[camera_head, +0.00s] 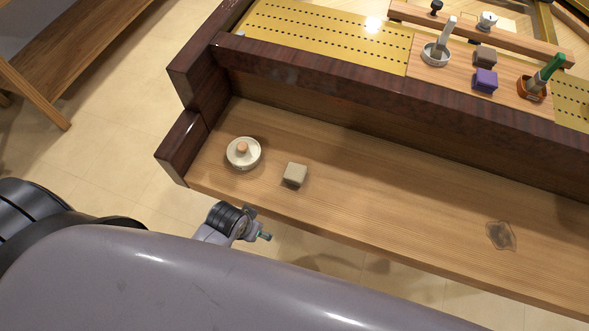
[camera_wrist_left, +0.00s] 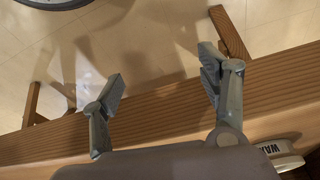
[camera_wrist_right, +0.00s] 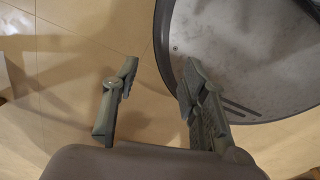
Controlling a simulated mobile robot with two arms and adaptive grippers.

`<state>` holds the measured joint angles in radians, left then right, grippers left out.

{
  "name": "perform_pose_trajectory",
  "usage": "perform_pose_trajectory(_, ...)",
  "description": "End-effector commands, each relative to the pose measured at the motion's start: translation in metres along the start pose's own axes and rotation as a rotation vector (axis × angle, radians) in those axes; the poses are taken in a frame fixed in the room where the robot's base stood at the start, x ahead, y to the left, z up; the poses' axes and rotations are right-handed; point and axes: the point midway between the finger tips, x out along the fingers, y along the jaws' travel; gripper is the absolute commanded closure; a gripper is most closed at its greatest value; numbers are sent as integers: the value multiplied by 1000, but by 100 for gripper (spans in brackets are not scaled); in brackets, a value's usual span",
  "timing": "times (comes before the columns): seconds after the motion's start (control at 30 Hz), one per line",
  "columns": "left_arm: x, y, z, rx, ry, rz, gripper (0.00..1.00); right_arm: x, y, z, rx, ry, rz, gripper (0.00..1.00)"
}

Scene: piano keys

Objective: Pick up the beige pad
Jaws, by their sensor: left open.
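The beige pad (camera_head: 295,174) is a small block lying on the wooden keybed shelf, near its left end, in the head view. It does not show in either wrist view. My left gripper (camera_head: 258,225) is just off the shelf's front edge, below and left of the pad in the picture. In the left wrist view my left gripper (camera_wrist_left: 160,82) is open and empty, its fingers wide apart above the shelf edge. My right gripper (camera_wrist_right: 158,78) is open and empty over the floor in the right wrist view and is out of the head view.
A round white dish with a knob (camera_head: 243,154) stands left of the pad; its lettered side shows in the left wrist view (camera_wrist_left: 284,150). A clear flat piece (camera_head: 501,236) lies far right on the shelf. A dark raised rail (camera_head: 380,108) runs behind. The shelf's middle is clear.

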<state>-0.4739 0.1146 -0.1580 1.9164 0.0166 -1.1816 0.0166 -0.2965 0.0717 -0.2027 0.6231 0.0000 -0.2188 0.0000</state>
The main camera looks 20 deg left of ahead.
Motion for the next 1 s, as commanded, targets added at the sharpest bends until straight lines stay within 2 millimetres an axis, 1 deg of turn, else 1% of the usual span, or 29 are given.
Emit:
perform_pose_trajectory(0.03,-16,0,-6,-1,9,1,32,-3,3,0,1,-1,3,60)
perform_pose_trajectory(0.13,-44,1,-18,-2,24,5,32,-7,6,1,4,-2,7,60)
perform_pose_trajectory(0.17,-54,4,-26,-3,32,12,32,-8,7,1,4,-3,9,60)
perform_pose_trajectory(0.2,-62,11,-41,-6,45,35,32,-9,8,2,4,-4,10,60)
perform_pose_trajectory(0.27,-62,21,-56,-13,49,67,32,-8,10,3,4,-5,13,60)
perform_pose_trajectory(0.3,-63,27,-66,-17,53,85,32,-8,12,4,3,-7,14,60)
perform_pose_trajectory(0.47,-76,54,-108,-24,59,165,32,-10,15,8,1,-14,18,60)
perform_pose_trajectory(0.57,-87,70,-134,-24,47,209,32,-12,14,7,-1,-13,17,60)
perform_pose_trajectory(0.6,-93,76,-146,-22,39,223,32,-12,14,7,-1,-13,16,60)
perform_pose_trajectory(0.7,-111,87,-171,-15,-1,243,32,-14,12,7,-3,-13,13,60)
perform_pose_trajectory(0.77,-122,89,-185,-15,-34,239,32,-15,10,6,-3,-12,11,60)
perform_pose_trajectory(0.83,-135,87,-197,-19,-77,216,32,-16,7,6,-2,-12,8,60)
perform_pose_trajectory(1.0,-165,65,-220,-60,-171,117,32,-18,1,4,0,-10,1,60)
